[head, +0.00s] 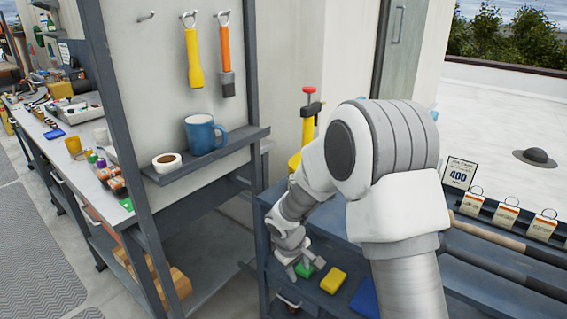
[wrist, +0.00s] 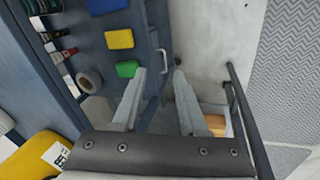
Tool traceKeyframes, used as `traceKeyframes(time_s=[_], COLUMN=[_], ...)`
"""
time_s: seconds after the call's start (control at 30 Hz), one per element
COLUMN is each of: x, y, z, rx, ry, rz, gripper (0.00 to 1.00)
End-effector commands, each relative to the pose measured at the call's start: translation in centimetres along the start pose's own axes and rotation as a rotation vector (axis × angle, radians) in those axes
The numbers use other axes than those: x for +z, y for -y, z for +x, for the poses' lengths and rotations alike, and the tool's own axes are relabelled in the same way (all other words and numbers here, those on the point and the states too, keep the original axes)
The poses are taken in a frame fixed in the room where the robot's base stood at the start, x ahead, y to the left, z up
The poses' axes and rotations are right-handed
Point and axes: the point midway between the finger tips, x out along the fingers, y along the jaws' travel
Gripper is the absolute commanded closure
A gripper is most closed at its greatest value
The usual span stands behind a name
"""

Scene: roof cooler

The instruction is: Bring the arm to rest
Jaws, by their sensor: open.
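My arm reaches down from the right of the head view, bent at the elbow. My gripper (head: 300,268) is low over the front edge of the dark blue shelf unit (head: 350,262), close to a green block (head: 305,270). In the wrist view my gripper (wrist: 159,75) has its two fingers apart with nothing held between them. The green block (wrist: 127,69) lies just left of the fingers there. A yellow block (head: 333,280) and a blue block (head: 365,298) lie beside it on the shelf.
A post and panel with a small ledge (head: 208,160) stand left of my arm. The ledge holds a blue mug (head: 204,135) and a tape roll (head: 167,162). A yellow tool (head: 308,125) stands behind my arm. A long workbench (head: 75,160) is at far left; floor is clear beside it.

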Motion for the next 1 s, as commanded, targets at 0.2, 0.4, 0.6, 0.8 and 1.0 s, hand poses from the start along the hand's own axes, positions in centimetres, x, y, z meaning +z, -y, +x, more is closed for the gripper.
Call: traceKeyframes(time_s=[0.2,0.4,0.6,0.8,1.0], x=[3.2,7.2,11.6,16.0,20.1], y=[-3.8,-5.5,-5.8,-4.9,-3.0], z=[-8.1,-14.3,-19.5,-23.8,-26.8], rx=[0.040,0.054,0.050,0.029,-0.008], ry=[-0.029,-0.056,-0.093,-0.143,-0.205], rz=[0.139,0.266,0.388,0.503,0.606], gripper=[0.58,0.58,0.58,0.58,0.58])
